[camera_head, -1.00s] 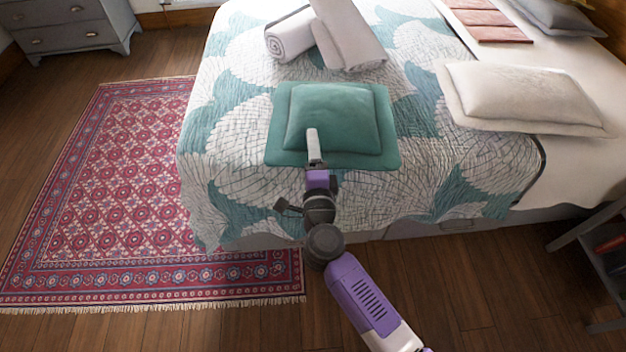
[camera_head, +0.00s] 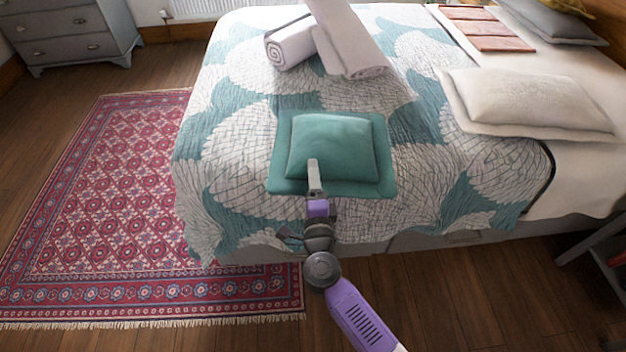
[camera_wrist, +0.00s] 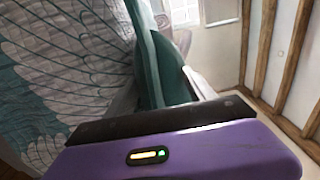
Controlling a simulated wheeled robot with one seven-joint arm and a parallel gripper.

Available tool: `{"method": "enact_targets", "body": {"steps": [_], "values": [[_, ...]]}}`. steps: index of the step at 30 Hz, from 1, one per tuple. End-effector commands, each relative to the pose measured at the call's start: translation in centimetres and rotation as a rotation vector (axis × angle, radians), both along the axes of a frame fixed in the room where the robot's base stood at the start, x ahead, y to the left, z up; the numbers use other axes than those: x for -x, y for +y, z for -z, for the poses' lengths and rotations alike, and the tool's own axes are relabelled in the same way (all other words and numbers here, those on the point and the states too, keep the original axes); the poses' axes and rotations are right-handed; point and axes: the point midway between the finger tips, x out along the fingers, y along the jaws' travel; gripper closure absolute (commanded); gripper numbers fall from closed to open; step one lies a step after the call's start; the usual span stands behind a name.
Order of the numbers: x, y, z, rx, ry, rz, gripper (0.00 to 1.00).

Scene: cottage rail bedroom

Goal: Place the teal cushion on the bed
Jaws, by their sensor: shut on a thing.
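The teal cushion (camera_head: 335,145) is square with a flat border and shows over the near part of the bed (camera_head: 240,185) in the head view. My gripper (camera_head: 314,178) is shut on the cushion's near edge, with a pale finger lying over its face. In the wrist view the cushion (camera_wrist: 150,70) stands edge-on beside the patterned bedspread (camera_wrist: 70,60). The gripper's dark and purple body hides the lower part of that view. I cannot tell whether the cushion's underside touches the bedspread.
Rolled pale towels (camera_head: 335,45) lie on the bed behind the cushion. A red rug (camera_head: 120,190) covers the floor at left. A dark shelf (camera_head: 605,245) stands at right.

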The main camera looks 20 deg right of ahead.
Motion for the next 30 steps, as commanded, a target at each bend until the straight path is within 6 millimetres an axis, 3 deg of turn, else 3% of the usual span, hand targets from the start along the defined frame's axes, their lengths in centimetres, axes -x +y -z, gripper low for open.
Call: {"method": "enact_targets", "body": {"steps": [3,4,7,19,23,30], "values": [[0.0,0.0,0.3,0.001,-0.001,0.000,0.87],[0.0,0.0,0.3,0.001,0.000,0.000,0.33],[0.0,0.0,0.3,0.000,0.000,0.000,0.14],[0.2,0.0,-0.1,0.000,0.001,0.000,0.14],[1.9,0.6,0.0,0.000,0.002,-0.002,0.14],[6.6,2.1,0.0,-0.001,0.003,-0.002,0.14]]}}
